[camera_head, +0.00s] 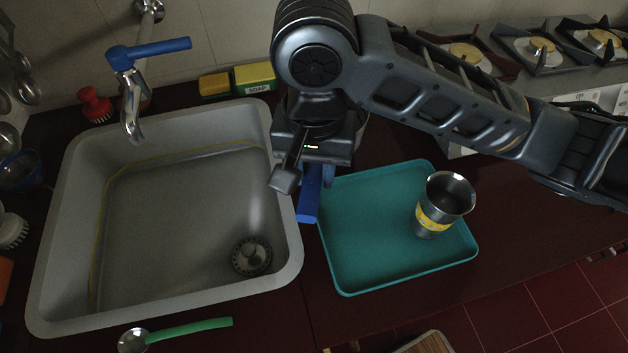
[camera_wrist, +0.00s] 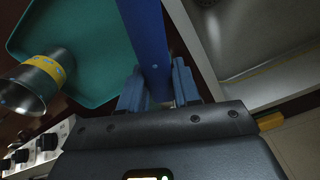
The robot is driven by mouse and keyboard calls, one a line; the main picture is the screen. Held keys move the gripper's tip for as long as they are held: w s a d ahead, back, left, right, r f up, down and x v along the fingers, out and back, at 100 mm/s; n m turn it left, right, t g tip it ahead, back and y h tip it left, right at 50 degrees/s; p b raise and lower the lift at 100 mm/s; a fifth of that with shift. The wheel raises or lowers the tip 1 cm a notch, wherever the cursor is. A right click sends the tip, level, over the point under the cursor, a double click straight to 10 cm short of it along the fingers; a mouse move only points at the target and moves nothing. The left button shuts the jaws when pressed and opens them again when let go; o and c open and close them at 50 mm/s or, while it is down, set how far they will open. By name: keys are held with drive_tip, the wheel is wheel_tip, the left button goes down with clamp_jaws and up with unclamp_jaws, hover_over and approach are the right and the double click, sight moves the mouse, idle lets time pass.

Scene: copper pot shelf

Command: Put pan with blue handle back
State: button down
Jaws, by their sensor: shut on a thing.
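My gripper (camera_head: 308,178) is shut on a flat blue handle (camera_head: 308,205), just right of the sink. In the wrist view the same blue handle (camera_wrist: 147,30) runs up from between the two fingers of my gripper (camera_wrist: 158,86). In the head view the handle's lower end appears beside the left edge of the teal tray (camera_head: 365,280). I cannot tell whether they touch.
A metal cup with a yellow band (camera_head: 432,218) stands on the tray. The empty sink (camera_head: 170,210) is at left, with a blue-levered faucet (camera_head: 130,90) behind it. Sponge boxes (camera_head: 254,78) stand at the back. A green-handled ladle (camera_head: 190,328) lies in front. A stove (camera_head: 540,50) is at upper right.

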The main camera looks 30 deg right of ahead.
drive_tip(key=shift+f, duration=2)
drive_tip(key=shift+f, duration=0.15)
drive_tip(key=c, duration=0.8)
unclamp_jaws()
wheel_tip(320, 180, up, 12)
drive_tip(key=shift+s+r+p, duration=0.15)
drive_tip(key=shift+r+p, duration=0.05)
drive_tip(key=shift+p, duration=0.75)
drive_tip(key=shift+a, duration=0.15)
